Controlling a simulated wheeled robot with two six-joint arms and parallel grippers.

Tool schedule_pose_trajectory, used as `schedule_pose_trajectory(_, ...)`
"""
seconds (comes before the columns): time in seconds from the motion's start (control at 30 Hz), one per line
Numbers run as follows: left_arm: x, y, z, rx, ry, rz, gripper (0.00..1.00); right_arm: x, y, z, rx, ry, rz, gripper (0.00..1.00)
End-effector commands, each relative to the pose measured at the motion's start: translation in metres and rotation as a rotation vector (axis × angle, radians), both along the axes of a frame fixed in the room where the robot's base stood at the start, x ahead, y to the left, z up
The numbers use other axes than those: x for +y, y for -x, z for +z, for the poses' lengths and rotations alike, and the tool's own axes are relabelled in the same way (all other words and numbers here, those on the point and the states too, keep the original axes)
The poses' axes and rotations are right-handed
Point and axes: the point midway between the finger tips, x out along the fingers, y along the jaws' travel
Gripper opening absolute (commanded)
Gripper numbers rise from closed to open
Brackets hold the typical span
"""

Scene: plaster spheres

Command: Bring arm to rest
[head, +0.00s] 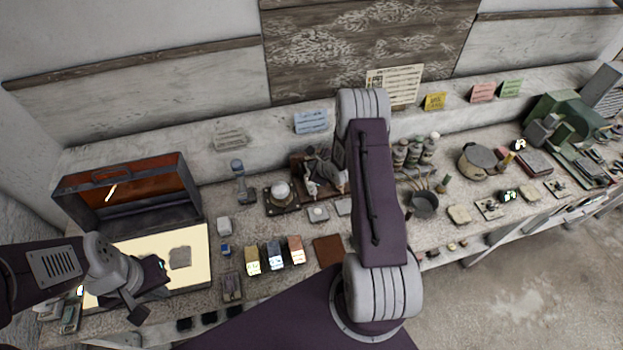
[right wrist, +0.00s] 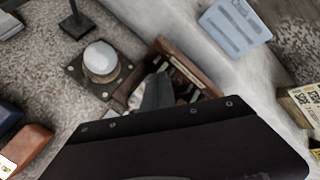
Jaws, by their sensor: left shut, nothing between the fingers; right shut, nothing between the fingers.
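My left gripper (head: 138,312) is at the lower left of the head view, over the front of the pale lit panel by the open case. It is shut and empty.
The open case (head: 128,190) and pale panel (head: 196,240) stand left. A white sphere (head: 281,190) sits on a square plate, also in the right wrist view (right wrist: 100,57). Beside it is a wooden box (right wrist: 203,70). A pot (head: 424,204) and several small blocks crowd the bench.

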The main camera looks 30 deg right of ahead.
Motion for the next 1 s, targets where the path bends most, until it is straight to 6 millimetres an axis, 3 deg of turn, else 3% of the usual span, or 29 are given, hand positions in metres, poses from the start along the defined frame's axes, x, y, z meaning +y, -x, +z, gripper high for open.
schedule_pose_trajectory(0.6, 0.000, 0.000, -0.004, 0.000, 0.000, 0.000, 0.00, 0.003, -0.001, -0.004, 0.000, 0.000, 0.006, 0.00)
schedule_pose_trajectory(0.67, 0.000, 0.000, -0.015, 0.000, 0.000, 0.000, 0.00, 0.012, -0.010, -0.004, -0.020, 0.009, 0.031, 0.00)
schedule_pose_trajectory(0.77, 0.000, 0.000, -0.040, 0.000, 0.000, 0.000, 0.00, 0.038, -0.042, 0.028, -0.119, 0.048, 0.101, 0.00)
schedule_pose_trajectory(0.83, 0.000, 0.000, -0.064, 0.000, 0.000, 0.000, 0.00, 0.069, -0.057, 0.062, -0.196, 0.071, 0.148, 0.00)
schedule_pose_trajectory(0.93, 0.000, 0.000, -0.092, 0.001, 0.000, 0.000, 0.00, 0.107, -0.042, 0.089, -0.192, 0.186, 0.249, 0.00)
schedule_pose_trajectory(1.0, 0.000, 0.000, -0.111, 0.000, 0.000, 0.000, 0.00, 0.128, -0.013, 0.092, -0.130, 0.353, 0.392, 0.00)
